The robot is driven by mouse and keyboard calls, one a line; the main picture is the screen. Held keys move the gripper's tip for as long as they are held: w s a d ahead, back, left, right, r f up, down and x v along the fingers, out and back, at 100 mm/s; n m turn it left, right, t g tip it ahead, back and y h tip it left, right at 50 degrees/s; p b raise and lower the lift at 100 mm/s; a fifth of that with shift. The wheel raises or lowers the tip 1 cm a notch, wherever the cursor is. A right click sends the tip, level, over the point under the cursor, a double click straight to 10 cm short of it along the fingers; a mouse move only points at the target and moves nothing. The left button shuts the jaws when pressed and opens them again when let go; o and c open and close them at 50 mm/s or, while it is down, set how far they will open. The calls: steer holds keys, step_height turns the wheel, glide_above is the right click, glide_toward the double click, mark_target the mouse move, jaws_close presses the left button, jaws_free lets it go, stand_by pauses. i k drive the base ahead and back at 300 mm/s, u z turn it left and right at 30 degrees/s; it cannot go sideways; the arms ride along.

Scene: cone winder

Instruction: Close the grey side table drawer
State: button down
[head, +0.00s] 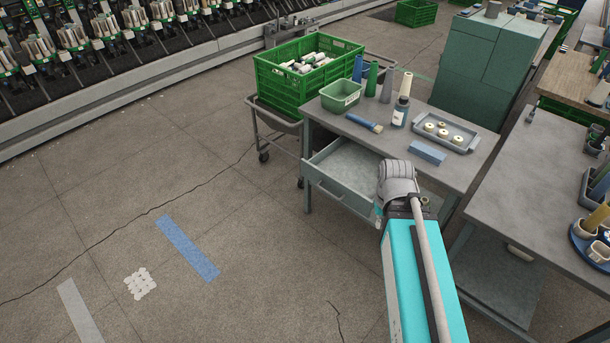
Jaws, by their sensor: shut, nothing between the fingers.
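The grey side table (400,150) stands right of centre. Its grey drawer (352,166) is pulled out toward the lower left, with the flat inside showing. The drawer's front panel (325,188) faces the open floor; my arm covers its right end. The visible part of the drawer looks empty. My teal arm rises from the bottom edge and its grey joint overlaps the drawer's right part. My gripper's fingers are hidden behind the arm, so I cannot see whether they touch the drawer.
On the tabletop are a green bin (340,96), a brush (364,123), a bottle (401,112), a blue block (427,152) and a grey tray (468,140). A green crate (283,80) sits on a cart behind. Another table (535,190) stands right.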

mark_target(346, 170)
steer(key=z, duration=0.1)
steer(key=i, duration=1)
steer(key=u, duration=0.05)
